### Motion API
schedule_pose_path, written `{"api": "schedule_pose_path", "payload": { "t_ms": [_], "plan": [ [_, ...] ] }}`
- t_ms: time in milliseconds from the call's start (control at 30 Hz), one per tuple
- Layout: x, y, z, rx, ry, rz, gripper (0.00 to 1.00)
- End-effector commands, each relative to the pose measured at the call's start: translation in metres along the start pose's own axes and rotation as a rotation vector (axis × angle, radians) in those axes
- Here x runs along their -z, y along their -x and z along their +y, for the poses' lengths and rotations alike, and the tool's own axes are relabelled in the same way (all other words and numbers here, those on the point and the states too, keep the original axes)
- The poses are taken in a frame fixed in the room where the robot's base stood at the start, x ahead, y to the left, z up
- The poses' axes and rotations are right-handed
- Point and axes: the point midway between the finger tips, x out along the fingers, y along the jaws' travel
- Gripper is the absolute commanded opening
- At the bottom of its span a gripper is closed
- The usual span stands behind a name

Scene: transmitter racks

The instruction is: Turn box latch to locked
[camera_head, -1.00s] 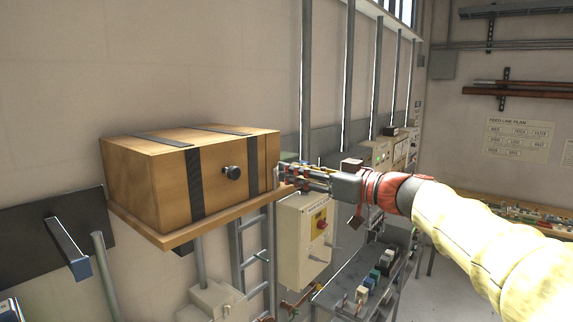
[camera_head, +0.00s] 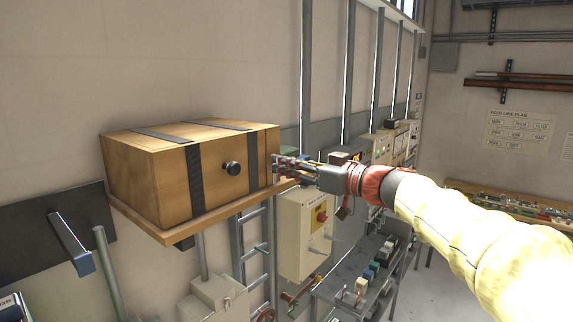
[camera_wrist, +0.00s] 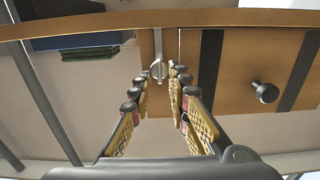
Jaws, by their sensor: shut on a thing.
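A wooden box (camera_head: 176,181) with dark straps sits on a wooden shelf (camera_head: 163,238) against the wall. Its black round knob (camera_head: 232,168) also shows in the wrist view (camera_wrist: 265,92). My gripper (camera_head: 281,166) is at the right end of the box front. In the wrist view, my gripper (camera_wrist: 160,75) has its fingertips on either side of a small metal latch (camera_wrist: 158,50) and is shut on it. The fingers hide part of the latch in the head view, and its exact angle is hard to tell.
A pale switch box (camera_head: 304,235) hangs below and to the right of the wooden box. A dark wall bracket (camera_head: 70,242) is at the left. A bench with several small parts (camera_head: 372,270) stands below my arm.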

Motion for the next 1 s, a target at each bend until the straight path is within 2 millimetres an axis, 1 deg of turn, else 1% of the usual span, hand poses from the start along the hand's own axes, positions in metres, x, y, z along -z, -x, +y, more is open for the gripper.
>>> {"api": "schedule_pose_path", "payload": {
  "t_ms": [33,100,367,567,767,1000],
  "plan": [
    [0.0,0.0001,0.0002,-0.001,0.0,0.0,0.03],
    [0.0,0.0001,0.0003,-0.001,0.0,0.0,0.0],
    [-0.0002,0.0002,0.0004,-0.001,-0.003,0.0,0.0],
    [-0.0022,0.0003,0.0009,-0.001,-0.048,0.0,0.0],
    [-0.0046,0.0004,0.0023,-0.002,-0.165,0.001,0.0],
    [-0.0057,0.0003,0.0049,-0.001,-0.38,0.002,0.0]
  ]
}}
